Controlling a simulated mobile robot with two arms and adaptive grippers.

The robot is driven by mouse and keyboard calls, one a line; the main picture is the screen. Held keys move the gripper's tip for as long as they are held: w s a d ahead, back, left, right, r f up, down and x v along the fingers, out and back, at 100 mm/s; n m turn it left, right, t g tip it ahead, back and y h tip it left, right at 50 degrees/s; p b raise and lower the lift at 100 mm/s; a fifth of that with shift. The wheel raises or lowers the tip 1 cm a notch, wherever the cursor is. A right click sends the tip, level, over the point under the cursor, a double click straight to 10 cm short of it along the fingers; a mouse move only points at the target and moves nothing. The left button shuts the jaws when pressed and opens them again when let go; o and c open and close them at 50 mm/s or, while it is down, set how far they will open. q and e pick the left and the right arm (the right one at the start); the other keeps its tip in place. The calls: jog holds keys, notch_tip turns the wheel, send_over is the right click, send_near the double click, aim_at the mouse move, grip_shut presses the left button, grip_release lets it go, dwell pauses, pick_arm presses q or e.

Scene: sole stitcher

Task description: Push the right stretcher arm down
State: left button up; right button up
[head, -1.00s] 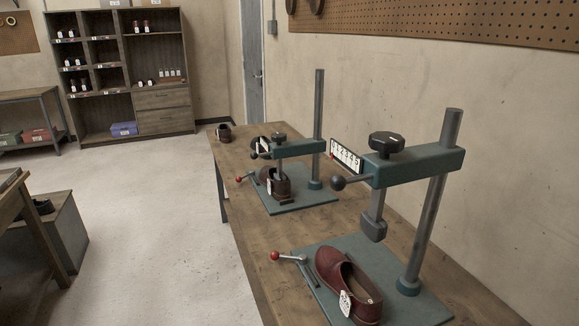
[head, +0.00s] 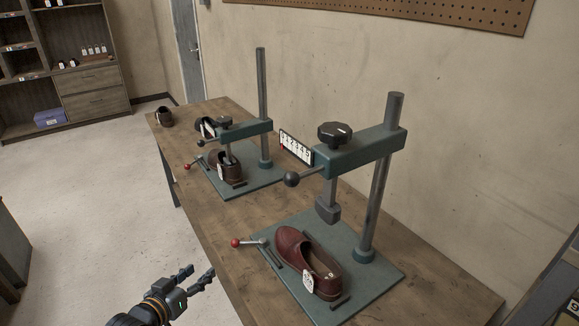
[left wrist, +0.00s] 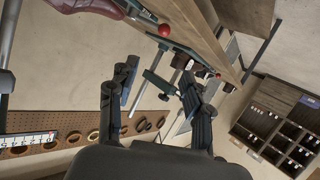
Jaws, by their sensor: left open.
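The right stretcher stands on the near teal base. Its teal arm (head: 360,148) sits high on a grey post (head: 378,175), with a black knob (head: 334,133) on top and a black ball handle (head: 291,179) at the front. A grey foot (head: 327,210) hangs from the arm above a tagged dark red shoe (head: 300,250), apart from it. My left gripper (head: 200,276) is open and empty in front of the bench, left of and below this stretcher. Its spread fingers also show in the left wrist view (left wrist: 160,88). My right gripper is out of view.
A second stretcher (head: 250,130) stands farther back, its foot down in a dark shoe (head: 227,173). Red-tipped levers (head: 236,243) stick out from the bases. A number plate (head: 296,147) hangs by the right arm. The wooden bench (head: 190,200) runs along the wall.

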pick_arm(q)
jog(key=s+d+r+m+h+p, duration=0.1)
jog(key=d+r+h, duration=0.15)
jog(key=r, duration=0.55)
jog(key=s+d+r+m+h+p, duration=0.1)
jog(key=d+r, duration=0.2)
jog(key=r, duration=0.5)
jog(key=m+h+p, duration=0.1)
jog(key=m+h, duration=0.2)
jog(key=h, duration=0.2)
send_near(285, 182)
jog(key=p+x, duration=0.4)
jog(key=x, duration=0.5)
jog(key=shift+w+d, duration=0.2)
jog(key=shift+d, duration=0.1)
jog(key=shift+x, duration=0.8)
jog(key=shift+f, duration=0.1)
jog(key=shift+c, duration=0.2)
grip_shut()
